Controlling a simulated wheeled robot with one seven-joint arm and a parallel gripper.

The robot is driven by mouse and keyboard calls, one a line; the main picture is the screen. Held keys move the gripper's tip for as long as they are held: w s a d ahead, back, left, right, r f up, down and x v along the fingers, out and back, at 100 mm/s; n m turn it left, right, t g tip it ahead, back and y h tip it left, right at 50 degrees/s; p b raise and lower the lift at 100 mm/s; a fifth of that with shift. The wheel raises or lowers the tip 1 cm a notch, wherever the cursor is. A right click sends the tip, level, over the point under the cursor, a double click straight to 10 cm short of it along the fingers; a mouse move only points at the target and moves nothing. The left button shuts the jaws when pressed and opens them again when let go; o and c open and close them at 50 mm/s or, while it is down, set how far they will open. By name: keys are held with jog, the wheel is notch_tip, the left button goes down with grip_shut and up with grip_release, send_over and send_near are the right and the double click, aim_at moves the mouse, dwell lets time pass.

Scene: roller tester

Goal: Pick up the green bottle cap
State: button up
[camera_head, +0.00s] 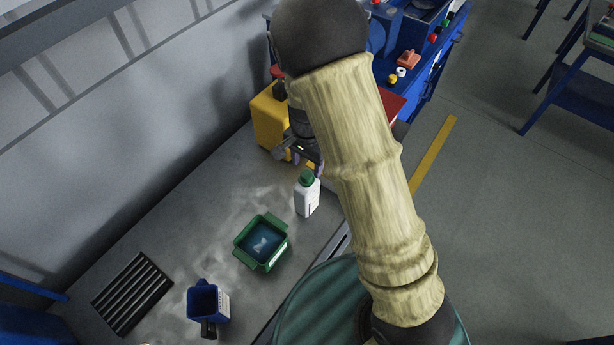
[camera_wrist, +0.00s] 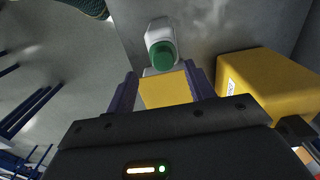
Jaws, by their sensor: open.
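The green bottle cap (camera_head: 307,178) sits on top of an upright white bottle (camera_head: 308,200) on the grey surface. In the wrist view the cap (camera_wrist: 162,54) is seen from above, with the white bottle (camera_wrist: 160,28) beyond it. My gripper (camera_head: 308,163) is just above and behind the cap in the head view, partly hidden by my arm. In the wrist view my gripper (camera_wrist: 161,71) has its two purple fingers spread apart. The cap appears just past the fingertips, roughly centred, not between the fingers. A flat yellow patch (camera_wrist: 165,90) shows between the fingers; I cannot tell what it is.
A yellow box (camera_head: 268,118) stands close behind my gripper; a yellow box also shows right in the wrist view (camera_wrist: 270,85). A green bin (camera_head: 274,262), a blue container (camera_head: 222,304) and a dark grate (camera_head: 132,292) lie nearer. A blue bench (camera_head: 425,72) stands behind.

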aim_at(307, 174)
jog(key=shift+w+f+p, duration=0.15)
jog(key=shift+f+p, duration=0.35)
jog(key=shift+f, duration=0.8)
jog(key=shift+w+f+p, duration=0.15)
jog(key=shift+f+p, duration=0.3)
jog(key=shift+f, duration=0.8)
jog(key=shift+c, duration=0.4)
jog(key=c, duration=1)
